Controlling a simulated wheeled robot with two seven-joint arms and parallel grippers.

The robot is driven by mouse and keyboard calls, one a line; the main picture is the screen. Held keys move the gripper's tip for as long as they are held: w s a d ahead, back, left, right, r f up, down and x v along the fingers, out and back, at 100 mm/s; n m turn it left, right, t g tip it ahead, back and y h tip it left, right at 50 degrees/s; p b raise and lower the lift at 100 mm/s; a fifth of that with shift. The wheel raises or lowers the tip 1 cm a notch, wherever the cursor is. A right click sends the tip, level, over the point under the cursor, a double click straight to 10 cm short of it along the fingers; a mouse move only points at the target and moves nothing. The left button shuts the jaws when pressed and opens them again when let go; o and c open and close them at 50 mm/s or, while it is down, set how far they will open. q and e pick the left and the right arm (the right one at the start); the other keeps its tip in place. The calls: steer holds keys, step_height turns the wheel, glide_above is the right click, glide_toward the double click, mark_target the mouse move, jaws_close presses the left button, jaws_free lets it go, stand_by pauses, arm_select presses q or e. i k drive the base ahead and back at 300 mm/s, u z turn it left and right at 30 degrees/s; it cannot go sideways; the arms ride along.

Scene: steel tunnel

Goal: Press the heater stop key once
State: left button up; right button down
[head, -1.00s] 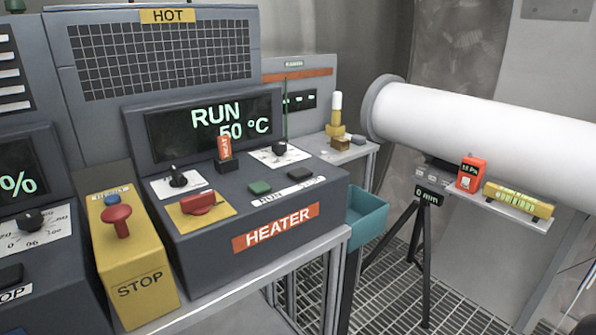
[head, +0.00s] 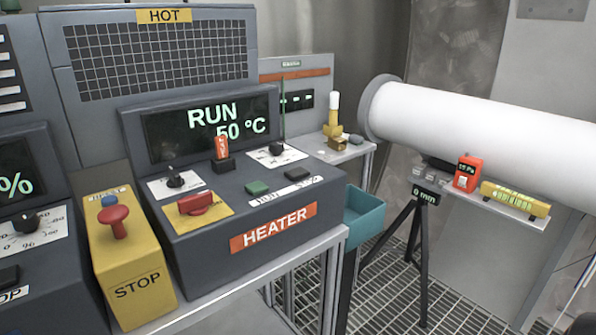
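The heater console (head: 190,245) is a dark grey sloped box with an orange HEATER label (head: 273,228) on its front. Its screen (head: 208,124) reads RUN and 50 °C in green. On its top right are a green key (head: 257,188) and a black key (head: 297,174), with a white label strip (head: 283,191) in front of them. The strip's words are too blurred to read surely. The black key sits at the right of the pair, where a stop key may be. Neither gripper is in view, and nothing touches the keys.
A yellow STOP box (head: 135,270) with a red mushroom button (head: 115,218) stands left of the heater. The heater top also carries a red switch (head: 194,203), black knobs (head: 174,177) and an upright orange-tagged part (head: 222,148). A teal bin (head: 364,218) and tripod (head: 423,235) stand right.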

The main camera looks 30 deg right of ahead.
mark_target(296, 174)
steer(key=u, duration=1.75)
steer(key=k, duration=1.1)
steer(key=z, duration=1.5)
steer(key=i, duration=0.25)
steer(key=z, duration=0.15)
